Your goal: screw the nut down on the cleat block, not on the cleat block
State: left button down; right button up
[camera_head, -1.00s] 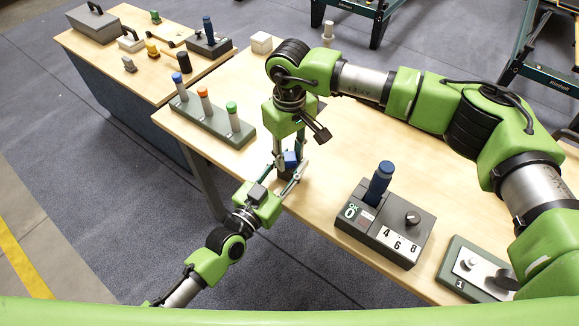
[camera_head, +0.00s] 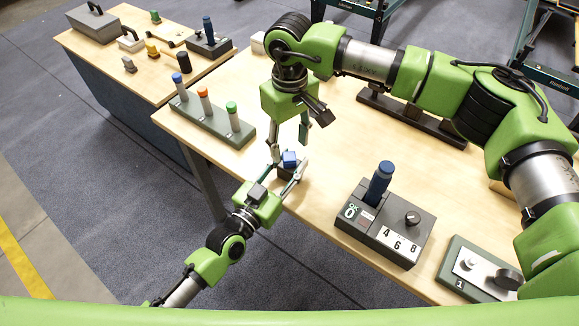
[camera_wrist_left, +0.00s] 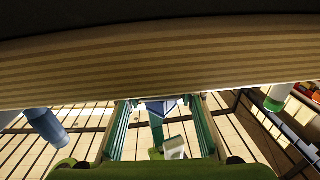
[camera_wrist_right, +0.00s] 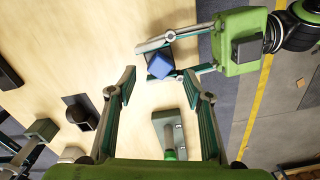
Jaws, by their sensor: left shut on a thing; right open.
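A blue block-like piece, seemingly the nut (camera_head: 289,158), sits on top of a small dark block (camera_head: 288,173), which I take as the cleat block, at the table's near edge. In the right wrist view the blue piece (camera_wrist_right: 160,65) shows from above. I cannot see whether it is seated down. My left gripper (camera_wrist_left: 160,112) is shut on the dark block, one finger on each side. My right gripper (camera_wrist_right: 158,88) is open and empty above the blue piece, its fingers apart from it. The thread is hidden.
A rack (camera_head: 208,121) with blue, orange and green-topped pegs stands left of the grippers. A dark numbered box (camera_head: 385,232) with a blue handle is to the right. A long dark rail (camera_head: 410,118) lies behind. The table between is mostly clear.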

aim_at(289, 156)
jog(key=shift+c, duration=0.3)
jog(key=shift+r+n, duration=1.6)
jog(key=shift+r, duration=0.1)
jog(key=shift+f, duration=4)
jog(key=c, duration=1.1)
jog(key=shift+m, duration=1.7)
jog(key=shift+c, duration=0.2)
